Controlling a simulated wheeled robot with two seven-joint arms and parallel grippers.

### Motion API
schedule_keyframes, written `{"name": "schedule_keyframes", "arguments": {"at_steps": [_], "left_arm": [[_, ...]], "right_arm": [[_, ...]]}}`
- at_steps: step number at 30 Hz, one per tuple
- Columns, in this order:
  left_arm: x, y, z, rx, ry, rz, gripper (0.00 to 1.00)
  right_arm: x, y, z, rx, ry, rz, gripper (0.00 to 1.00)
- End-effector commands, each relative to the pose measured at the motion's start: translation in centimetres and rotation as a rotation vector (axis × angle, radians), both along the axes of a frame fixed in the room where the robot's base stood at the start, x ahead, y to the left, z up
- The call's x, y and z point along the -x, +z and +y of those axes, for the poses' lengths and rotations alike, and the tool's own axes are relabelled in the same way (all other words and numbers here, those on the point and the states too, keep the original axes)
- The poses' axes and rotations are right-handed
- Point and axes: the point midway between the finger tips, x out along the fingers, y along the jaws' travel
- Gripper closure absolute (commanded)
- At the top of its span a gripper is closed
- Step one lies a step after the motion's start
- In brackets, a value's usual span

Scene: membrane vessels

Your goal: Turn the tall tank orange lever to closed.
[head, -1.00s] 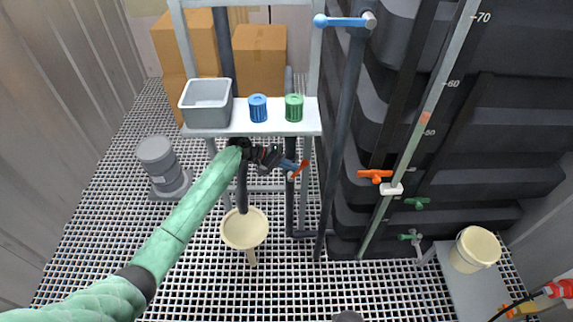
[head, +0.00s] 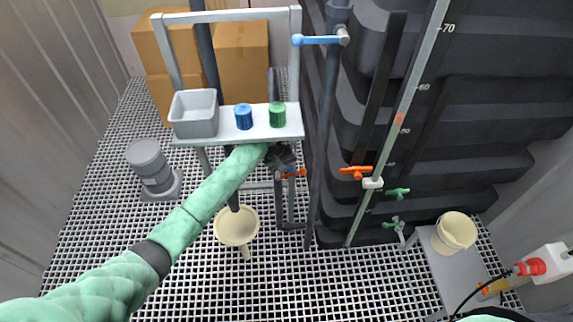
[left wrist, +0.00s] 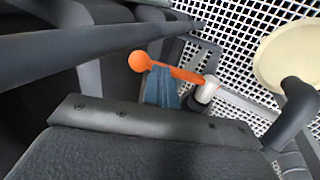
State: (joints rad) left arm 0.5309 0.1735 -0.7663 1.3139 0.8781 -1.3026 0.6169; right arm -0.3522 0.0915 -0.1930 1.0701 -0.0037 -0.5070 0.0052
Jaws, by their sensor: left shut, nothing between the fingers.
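An orange lever (head: 293,174) with a ball end sits on a thin pipe below the white shelf. It also shows in the left wrist view (left wrist: 180,72), running from the ball at upper left to a pale pivot at right. My left gripper (head: 290,168) is shut and empty, right at this lever. In the left wrist view its blue-grey fingers (left wrist: 162,88) are against or just beside the lever; contact is unclear. Another orange lever (head: 356,171) is on the large black ribbed tank (head: 460,140), apart from the gripper. My right gripper is not in view.
The white shelf (head: 240,131) with a grey bin (head: 194,114), blue cup (head: 243,117) and green cup (head: 277,115) is just above my left gripper. A dark post (head: 325,130) stands to its right. A cream funnel (head: 236,228) is below.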

Motion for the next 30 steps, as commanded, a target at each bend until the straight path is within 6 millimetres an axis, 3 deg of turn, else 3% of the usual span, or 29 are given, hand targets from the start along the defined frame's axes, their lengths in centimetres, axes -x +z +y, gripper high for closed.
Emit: {"name": "schedule_keyframes", "arguments": {"at_steps": [12, 30], "left_arm": [[0.1, -1.6, -1.2, 0.002, 0.000, 0.004, 1.00], [0.1, -2.1, -1.5, 0.002, -0.001, 0.003, 1.00]], "right_arm": [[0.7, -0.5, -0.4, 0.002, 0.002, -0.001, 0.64], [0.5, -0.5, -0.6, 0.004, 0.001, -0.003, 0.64]]}}
